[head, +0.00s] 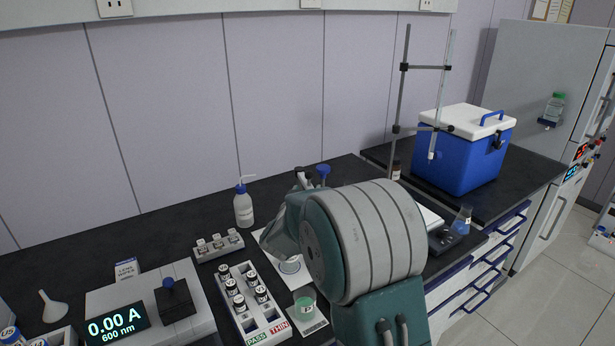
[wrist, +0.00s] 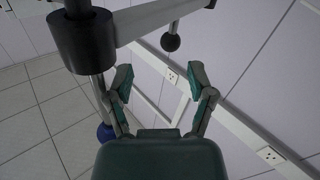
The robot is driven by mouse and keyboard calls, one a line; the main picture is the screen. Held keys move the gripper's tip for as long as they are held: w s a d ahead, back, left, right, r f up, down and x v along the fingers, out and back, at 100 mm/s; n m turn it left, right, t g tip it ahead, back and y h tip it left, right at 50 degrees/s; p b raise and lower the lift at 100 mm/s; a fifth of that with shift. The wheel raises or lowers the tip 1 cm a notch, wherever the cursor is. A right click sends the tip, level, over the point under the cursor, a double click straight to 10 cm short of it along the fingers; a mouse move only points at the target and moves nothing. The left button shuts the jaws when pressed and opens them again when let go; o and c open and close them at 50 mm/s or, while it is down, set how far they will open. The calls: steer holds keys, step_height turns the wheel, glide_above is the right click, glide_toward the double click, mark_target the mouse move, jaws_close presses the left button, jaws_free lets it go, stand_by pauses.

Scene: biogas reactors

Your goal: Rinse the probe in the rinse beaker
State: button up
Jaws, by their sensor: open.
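A small clear beaker (head: 289,265) stands on a white mat (head: 272,257) in the head view, partly behind my arm. A beaker of green liquid (head: 305,308) stands nearer, on its own pale mat. A holder with dark parts and a blue top (head: 323,171) rises behind my arm; its lower part is hidden. In the wrist view, a black cylinder on a grey rod (wrist: 82,40) stands left of my gripper, beside a grey bar. I cannot tell if this is the probe. My gripper (wrist: 161,77) is open, with nothing between its fingers.
A vial rack (head: 250,300), a wash bottle (head: 243,206) and a 600 nm meter (head: 118,326) are on the left bench. A stand with clamps (head: 402,95), a blue cooler (head: 462,155) and a flask (head: 462,219) are on the right. The back bench is partly clear.

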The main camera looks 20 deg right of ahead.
mark_target(310, 178)
steer(key=x, duration=0.5)
steer(key=w+a+x, duration=0.1)
steer(key=x, duration=0.1)
steer(key=shift+w, duration=0.1)
steer(key=shift+d, duration=0.45)
